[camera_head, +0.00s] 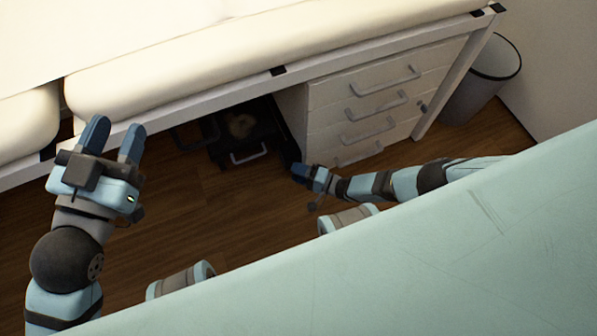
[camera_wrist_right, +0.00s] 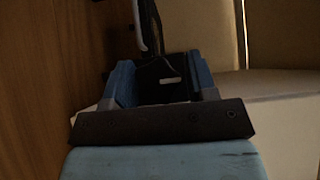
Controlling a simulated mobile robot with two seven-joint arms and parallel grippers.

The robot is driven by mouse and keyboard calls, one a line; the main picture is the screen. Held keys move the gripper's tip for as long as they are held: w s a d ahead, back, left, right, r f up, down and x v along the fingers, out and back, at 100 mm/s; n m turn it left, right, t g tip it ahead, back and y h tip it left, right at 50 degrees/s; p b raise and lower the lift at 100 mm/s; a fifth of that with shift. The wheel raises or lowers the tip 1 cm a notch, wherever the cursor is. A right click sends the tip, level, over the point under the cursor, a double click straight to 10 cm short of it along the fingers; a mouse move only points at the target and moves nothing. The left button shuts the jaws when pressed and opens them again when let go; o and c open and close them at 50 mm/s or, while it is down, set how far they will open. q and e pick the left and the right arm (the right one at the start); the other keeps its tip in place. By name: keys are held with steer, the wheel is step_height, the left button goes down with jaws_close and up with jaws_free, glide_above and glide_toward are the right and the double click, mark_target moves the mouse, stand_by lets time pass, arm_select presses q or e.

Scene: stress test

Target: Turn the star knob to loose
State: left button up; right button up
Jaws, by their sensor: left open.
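I cannot make out a star knob for certain in either view. My left gripper (camera_head: 115,128) is open and empty in the head view, in front of the padded table's edge. My right gripper (camera_head: 300,172) is low in the head view, close to the left side of the drawer unit (camera_head: 350,120). In the right wrist view its blue fingers (camera_wrist_right: 160,78) stand apart. A dark part (camera_wrist_right: 175,66) shows between them, and a dark upright bar (camera_wrist_right: 150,25) rises beyond. I cannot tell whether the fingers touch the dark part.
The cream padded table (camera_head: 200,75) runs across the back on a white frame. A dark object (camera_head: 238,135) with a pale handle sits on the wooden floor (camera_head: 215,210) beneath it. A grey bin (camera_head: 478,85) stands at the right by the wall.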

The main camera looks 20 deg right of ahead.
steer(key=c, duration=0.5)
arm_select(q)
steer(key=shift+r, duration=0.1)
steer(key=shift+r, duration=0.1)
arm_select(e)
steer(key=shift+r+p, duration=0.1)
steer(key=shift+p, duration=0.25)
steer(key=shift+n+g+h+p, duration=0.4)
steer(key=shift+n+h+p, duration=0.1)
steer(key=shift+n, duration=0.1)
steer(key=shift+r+n+h+p, duration=0.1)
steer(key=shift+n+h+p, duration=0.3)
steer(key=shift+p, duration=0.15)
steer(key=shift+n+g+h+p, duration=0.6)
steer(key=shift+n+h+p, duration=0.1)
steer(key=shift+h+p, duration=0.2)
arm_select(q)
steer(key=shift+s+d+f+n+g+y+p, duration=0.25)
steer(key=shift+s+d+f+n+g, duration=0.25)
steer(key=shift+n, duration=0.45)
steer(key=shift+s+d+f+n+g+y+p, duration=0.15)
steer(key=shift+s+d+n+g+y, duration=0.2)
steer(key=shift+s+n, duration=0.5)
arm_select(e)
steer(key=shift+f+n+h, duration=0.25)
steer(key=shift+n+h, duration=0.15)
steer(key=shift+h, duration=0.1)
arm_select(q)
steer(key=shift+w, duration=0.1)
